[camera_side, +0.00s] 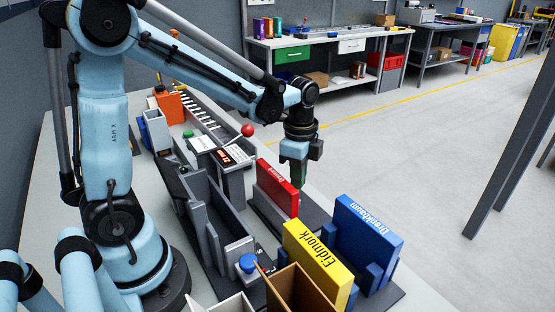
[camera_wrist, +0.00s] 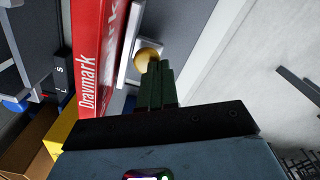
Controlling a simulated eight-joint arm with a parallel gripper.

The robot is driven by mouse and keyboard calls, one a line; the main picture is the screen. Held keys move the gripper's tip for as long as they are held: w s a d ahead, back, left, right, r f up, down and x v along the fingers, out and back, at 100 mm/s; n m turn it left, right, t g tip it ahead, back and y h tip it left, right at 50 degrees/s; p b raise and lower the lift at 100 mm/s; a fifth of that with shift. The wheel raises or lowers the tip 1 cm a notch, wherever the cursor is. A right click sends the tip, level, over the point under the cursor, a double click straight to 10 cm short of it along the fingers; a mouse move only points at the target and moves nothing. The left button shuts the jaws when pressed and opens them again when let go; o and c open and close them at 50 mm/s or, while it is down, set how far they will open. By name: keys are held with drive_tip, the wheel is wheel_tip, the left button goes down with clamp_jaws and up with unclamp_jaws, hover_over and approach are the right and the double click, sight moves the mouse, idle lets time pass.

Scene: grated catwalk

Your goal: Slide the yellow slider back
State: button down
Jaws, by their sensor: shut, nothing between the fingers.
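The yellow slider shows in the wrist view as a round yellow knob (camera_wrist: 147,53) on a pale plate (camera_wrist: 127,72), just right of the red Draymark book (camera_wrist: 92,62). My gripper (camera_wrist: 157,66) has its dark green fingers closed together with nothing between them. Their tips overlap the lower right of the knob in the picture; I cannot tell whether they touch it. In the side view my gripper (camera_side: 298,185) points down just behind the red book (camera_side: 277,187). The knob cannot be made out there.
The yellow Eidmork book (camera_side: 317,262) and blue Drenkbaum book (camera_side: 368,235) stand upright in front and to the right. A grey slotted holder (camera_side: 225,220), a blue knob (camera_side: 247,263), an open brown box (camera_side: 300,290) and a red-ball lever (camera_side: 248,130) are nearby.

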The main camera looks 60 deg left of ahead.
drive_tip(key=shift+w, duration=0.65)
drive_tip(key=shift+r, duration=0.15)
idle(0.4)
drive_tip(key=shift+r, duration=2.85)
drive_tip(key=shift+f, duration=0.1)
drive_tip(key=shift+f, duration=2.9)
drive_tip(key=shift+s, duration=0.1)
drive_tip(key=shift+r, duration=0.15)
